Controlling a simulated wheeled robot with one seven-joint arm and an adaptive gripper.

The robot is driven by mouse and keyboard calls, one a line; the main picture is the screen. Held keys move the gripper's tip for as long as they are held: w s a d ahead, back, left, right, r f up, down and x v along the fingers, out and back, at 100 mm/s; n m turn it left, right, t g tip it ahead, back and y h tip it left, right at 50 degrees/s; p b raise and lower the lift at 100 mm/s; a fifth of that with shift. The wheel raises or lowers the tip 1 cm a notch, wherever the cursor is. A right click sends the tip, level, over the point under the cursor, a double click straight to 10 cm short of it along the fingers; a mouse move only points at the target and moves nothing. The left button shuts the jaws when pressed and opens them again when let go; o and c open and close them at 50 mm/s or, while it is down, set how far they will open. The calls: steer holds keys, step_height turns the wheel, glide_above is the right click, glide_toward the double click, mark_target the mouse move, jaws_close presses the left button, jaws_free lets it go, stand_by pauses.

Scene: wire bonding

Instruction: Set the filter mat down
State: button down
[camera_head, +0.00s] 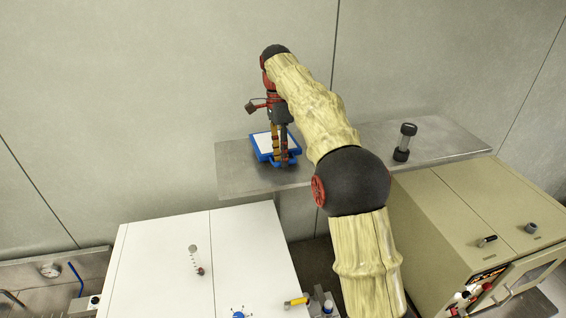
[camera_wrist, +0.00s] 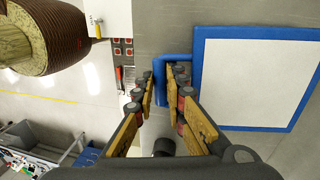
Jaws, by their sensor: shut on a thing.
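The filter mat (camera_head: 263,143) is a white panel in a blue frame. In the head view it is at the left part of the grey metal shelf (camera_head: 345,172), lying about flat; I cannot tell if it touches the shelf. The wrist view shows the white panel and blue frame (camera_wrist: 199,65) at the right, with a blue handle on its left side. My gripper (camera_head: 281,158) points down over the mat's near edge. Its fingertips (camera_wrist: 165,80) are shut on the handle in the wrist view. The fingers hide part of the handle.
A white cabinet (camera_head: 150,250) at front left carries a small syringe-like tube (camera_head: 196,261). A beige cabinet (camera_head: 455,205) stands at right. The shelf between mat and cylinder is partly hidden by my arm.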

steer(key=shift+f, duration=1.4)
steer(key=c, duration=1.8)
jaws_free()
steer(key=r, duration=0.2)
steer(key=w+r, duration=0.1)
steer(key=r, duration=0.4)
steer(key=shift+w+a+r, duration=0.15)
steer(key=shift+a+r, duration=0.05)
